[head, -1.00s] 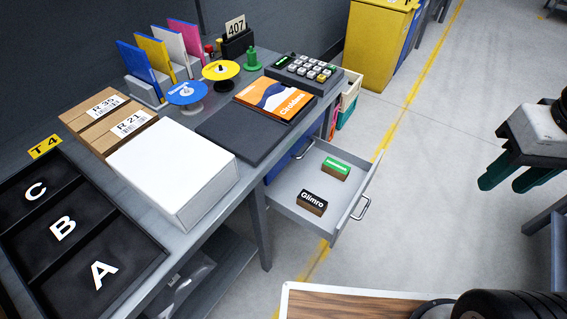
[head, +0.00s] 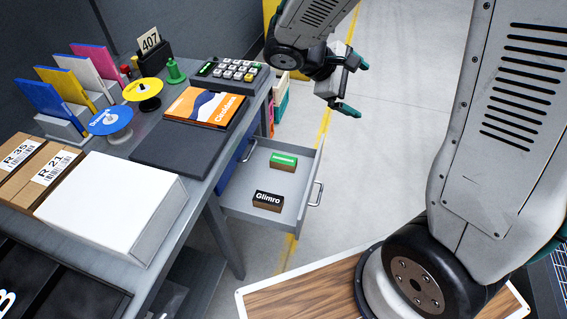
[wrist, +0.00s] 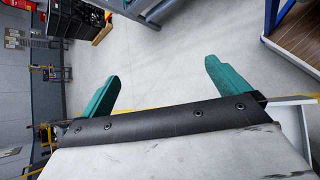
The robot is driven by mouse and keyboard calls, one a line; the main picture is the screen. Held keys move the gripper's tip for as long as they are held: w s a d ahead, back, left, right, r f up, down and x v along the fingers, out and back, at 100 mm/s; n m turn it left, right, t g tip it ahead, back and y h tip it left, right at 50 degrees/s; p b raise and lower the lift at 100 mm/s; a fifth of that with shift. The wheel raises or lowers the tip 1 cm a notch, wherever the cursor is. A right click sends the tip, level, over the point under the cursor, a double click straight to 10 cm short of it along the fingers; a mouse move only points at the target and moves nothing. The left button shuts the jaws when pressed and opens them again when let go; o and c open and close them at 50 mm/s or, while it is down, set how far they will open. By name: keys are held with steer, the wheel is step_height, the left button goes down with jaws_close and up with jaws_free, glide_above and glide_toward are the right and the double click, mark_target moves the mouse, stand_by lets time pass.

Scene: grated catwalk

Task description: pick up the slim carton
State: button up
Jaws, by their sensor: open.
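Two small cartons lie in the open drawer (head: 240,205): one with a black top lettered "Glimro" (head: 268,201) nearer the front, and one with a green top (head: 284,161) behind it. A flat orange, white and blue item (head: 204,106) lies on a dark pad on the bench. I cannot tell for sure which of these is the slim carton. My gripper (head: 355,87) is open and empty, in the air to the upper right of the drawer.
The bench holds a white box (head: 105,200), brown labelled boxes (head: 38,165), a dark pad (head: 160,150), two round discs on stands and a keypad (head: 228,78). The drawer's handle (head: 317,194) sticks out over the aisle.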

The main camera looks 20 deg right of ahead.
steer(key=w+a+f+n+t+h, duration=0.35)
steer(key=w+f+n, duration=0.25)
steer(key=w+f, duration=0.35)
steer(key=n+t+y, duration=0.6)
steer(key=n+t, duration=0.2)
steer(key=n, duration=0.6)
glide_toward(285, 158)
steer(key=w+f, duration=0.1)
steer(key=w+d+f, duration=0.1)
steer(key=shift+w+d+f, duration=0.2)
steer(key=shift+w+f, duration=0.05)
steer(key=shift+w, duration=0.15)
steer(key=shift+w+d+f, duration=0.1)
steer(key=shift+d+f, duration=0.05)
steer(key=shift+f, duration=0.1)
steer(key=x, duration=0.7)
steer(key=shift+w+d+r, duration=0.15)
steer(key=shift+w+r, duration=0.05)
steer(key=shift+r, duration=0.05)
steer(key=c, duration=0.7)
